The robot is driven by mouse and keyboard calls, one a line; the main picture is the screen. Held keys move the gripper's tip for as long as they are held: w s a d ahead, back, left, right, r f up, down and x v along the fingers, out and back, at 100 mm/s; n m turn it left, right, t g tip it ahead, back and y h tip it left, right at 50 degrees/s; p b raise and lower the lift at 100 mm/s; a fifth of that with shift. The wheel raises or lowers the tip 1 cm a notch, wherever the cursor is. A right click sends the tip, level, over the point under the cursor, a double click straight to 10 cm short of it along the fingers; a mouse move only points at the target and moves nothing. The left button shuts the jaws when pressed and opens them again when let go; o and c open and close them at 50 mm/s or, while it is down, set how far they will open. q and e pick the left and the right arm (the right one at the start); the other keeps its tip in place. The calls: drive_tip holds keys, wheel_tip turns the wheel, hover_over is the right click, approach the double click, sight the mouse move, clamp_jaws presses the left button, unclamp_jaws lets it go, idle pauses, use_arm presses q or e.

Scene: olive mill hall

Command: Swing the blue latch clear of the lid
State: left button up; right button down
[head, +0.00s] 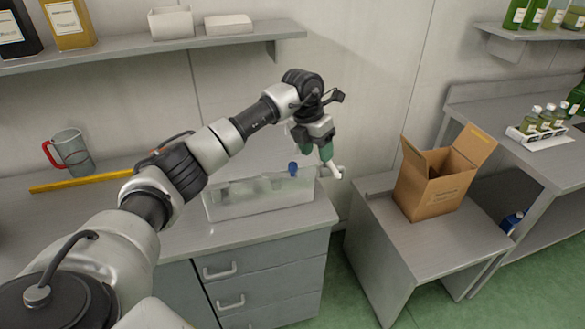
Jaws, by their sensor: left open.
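A translucent grey box (252,203) sits on the grey counter over the drawers; its pale lid is hard to make out behind my arm. A small blue latch (292,168) stands at the box's upper right. A short white rod end (334,170) shows just right of the box; I cannot tell what it belongs to. My left gripper (316,155) points down above the box's right end, its green-tipped fingers apart. It appears to the right of the latch and not closed on it. My right gripper is not in view.
A yellow bar (80,182) and a red-handled jug (72,153) are on the counter's left. An open cardboard box (433,190) stands on a lower bench at right. A wall shelf (150,46) with containers hangs above. Small bottles (542,120) stand on the far-right bench.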

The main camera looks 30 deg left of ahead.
sight(292, 163)
use_arm(q)
drive_tip(key=a+r, duration=0.1)
drive_tip(key=a, duration=0.1)
drive_tip(key=a+r+y, duration=0.1)
drive_tip(key=a, duration=0.1)
drive_tip(key=s+a+r+n+g+y, duration=0.1)
drive_tip(key=a, duration=0.1)
drive_tip(key=shift+s, duration=0.1)
wheel_tip(292, 163, down, 9)
drive_tip(key=p, duration=0.3)
drive_tip(key=shift+f, duration=0.9)
drive_tip(key=shift+c, duration=0.5)
